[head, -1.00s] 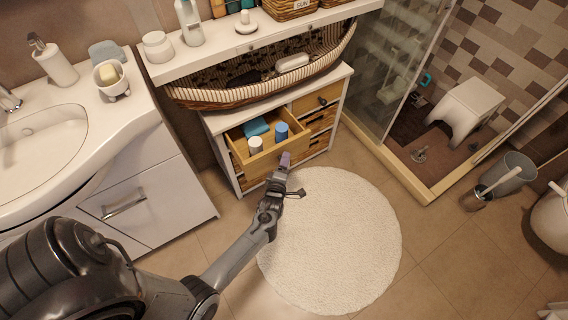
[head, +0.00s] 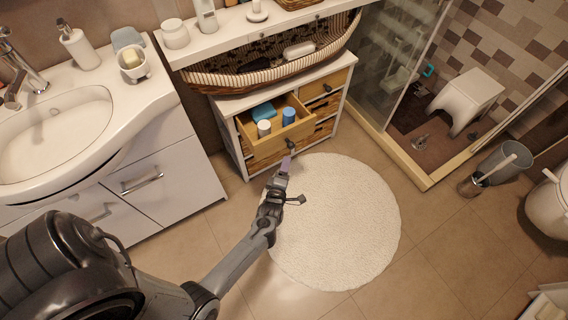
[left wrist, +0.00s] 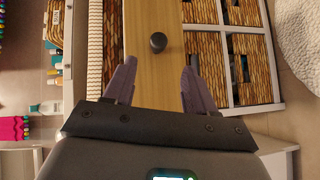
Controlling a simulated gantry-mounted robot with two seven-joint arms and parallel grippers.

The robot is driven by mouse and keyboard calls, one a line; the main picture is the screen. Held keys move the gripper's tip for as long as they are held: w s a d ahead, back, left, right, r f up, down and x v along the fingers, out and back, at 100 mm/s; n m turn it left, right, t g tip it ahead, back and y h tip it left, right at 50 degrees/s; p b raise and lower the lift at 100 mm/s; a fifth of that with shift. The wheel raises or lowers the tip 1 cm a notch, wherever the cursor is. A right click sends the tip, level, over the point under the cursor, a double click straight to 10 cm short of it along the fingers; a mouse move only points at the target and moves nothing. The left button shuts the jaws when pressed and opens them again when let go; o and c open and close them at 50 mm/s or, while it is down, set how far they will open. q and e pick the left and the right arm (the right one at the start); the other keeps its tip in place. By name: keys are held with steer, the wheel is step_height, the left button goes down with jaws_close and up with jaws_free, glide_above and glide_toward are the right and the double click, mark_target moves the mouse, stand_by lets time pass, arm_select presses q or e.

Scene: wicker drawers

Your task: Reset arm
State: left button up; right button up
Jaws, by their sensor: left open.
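My left gripper (head: 285,170) is in front of the wicker drawer cabinet (head: 238,152), low over the edge of the round rug. In the left wrist view its two purple-grey fingers (left wrist: 157,85) are spread apart with nothing held between them. The wooden drawer (head: 268,148) stands pulled out and holds a blue cloth (head: 263,110), a white-and-blue container (head: 264,128) and a blue container (head: 289,116). Its dark round knob (left wrist: 158,42) lies ahead of the fingers in the left wrist view, apart from them. My right gripper is not in view.
A round white rug (head: 335,225) covers the floor beside the arm. A sink counter (head: 150,90) with a white cabinet is at left. A white shelf with a large wicker basket (head: 270,75) is above the drawers. A shower enclosure and a grey bin (head: 500,165) are at right.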

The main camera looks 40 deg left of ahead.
arm_select(q)
steer(key=s+a+r+m+h+p, duration=0.2)
steer(key=s+r+m+p, duration=0.2)
steer(key=s+r+p, duration=0.4)
steer(key=s+d+r+m+g+h+p, duration=0.3)
steer(key=d+r+m+h+p, duration=0.25)
steer(key=d+r+m, duration=0.5)
steer(key=s+d+r+m+g+h, duration=0.1)
steer(key=s+d+r+m+g, duration=0.25)
steer(key=s+m, duration=0.2)
steer(key=s+d+r+m+g, duration=0.2)
steer(key=s+r+m+g, duration=0.2)
steer(key=s+r, duration=0.15)
step_height(320, 180, up, 37)
steer(key=s+p, duration=0.1)
steer(key=p, duration=3.6)
step_height(320, 180, down, 75)
steer(key=b, duration=7.5)
steer(key=shift+m, duration=0.4)
